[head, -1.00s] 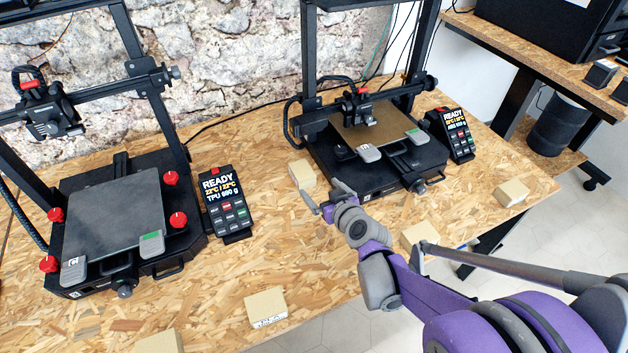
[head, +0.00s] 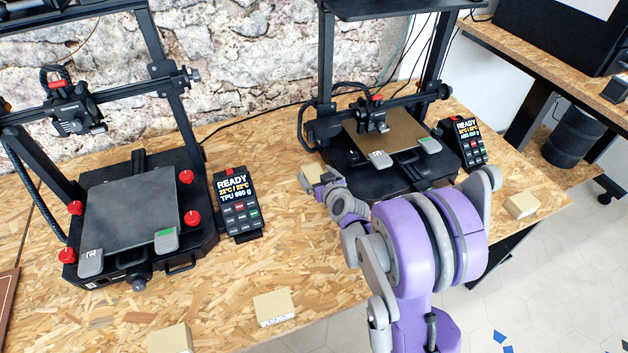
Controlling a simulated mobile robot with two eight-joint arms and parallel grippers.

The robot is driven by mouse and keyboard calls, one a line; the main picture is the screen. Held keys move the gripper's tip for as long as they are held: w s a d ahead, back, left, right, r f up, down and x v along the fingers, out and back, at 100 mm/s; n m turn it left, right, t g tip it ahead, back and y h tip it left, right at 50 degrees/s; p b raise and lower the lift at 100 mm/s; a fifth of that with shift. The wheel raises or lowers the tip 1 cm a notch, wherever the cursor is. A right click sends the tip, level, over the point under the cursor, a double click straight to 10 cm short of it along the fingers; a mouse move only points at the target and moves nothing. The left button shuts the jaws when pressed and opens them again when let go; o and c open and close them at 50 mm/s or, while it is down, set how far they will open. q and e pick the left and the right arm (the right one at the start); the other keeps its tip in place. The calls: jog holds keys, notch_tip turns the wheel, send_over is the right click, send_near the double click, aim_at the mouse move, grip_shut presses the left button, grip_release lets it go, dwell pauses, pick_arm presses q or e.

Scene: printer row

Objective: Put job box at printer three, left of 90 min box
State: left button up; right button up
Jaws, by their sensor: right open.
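Several small tan boxes are on the wooden bench. One box (head: 311,177) is left of the right printer (head: 385,180). My right gripper (head: 326,190) is open at that box's front right; its fingers partly cover it, and I cannot tell if they touch. A box with a white label (head: 274,306) is at the front edge, with another box (head: 170,340) to its left. A further box (head: 521,205) is right of the right printer. The labels are too small to read, so I cannot tell which is the job box or 90 min box. My left gripper is out of view.
The left printer (head: 130,215) has red knobs and a control panel (head: 237,203) at its right. The right printer's panel (head: 468,142) is at its right. Bare bench (head: 270,240) lies between the printers. My right arm covers the bench in front of the right printer.

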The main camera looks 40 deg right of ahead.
jog(key=x, duration=0.2)
jog(key=shift+w+f, duration=0.1)
jog(key=shift+w, duration=0.2)
jog(key=shift+d, duration=0.1)
grip_shut()
jog(key=shift+r, duration=0.65)
jog(key=shift+s+r+p, duration=0.2)
jog(key=shift+s+r, duration=0.15)
jog(key=shift+r, duration=0.25)
jog(key=shift+s+r+p, duration=0.2)
jog(key=shift+s+r, duration=0.1)
jog(key=shift+r, duration=0.3)
jog(key=s+a, duration=0.1)
jog(key=s, duration=0.4)
jog(key=s+a, duration=0.2)
jog(key=s, duration=0.4)
jog(key=s+a, duration=0.1)
jog(key=s, duration=0.4)
jog(key=shift+s+a, duration=0.15)
jog(key=shift+s, duration=0.05)
jog(key=shift+f, duration=0.1)
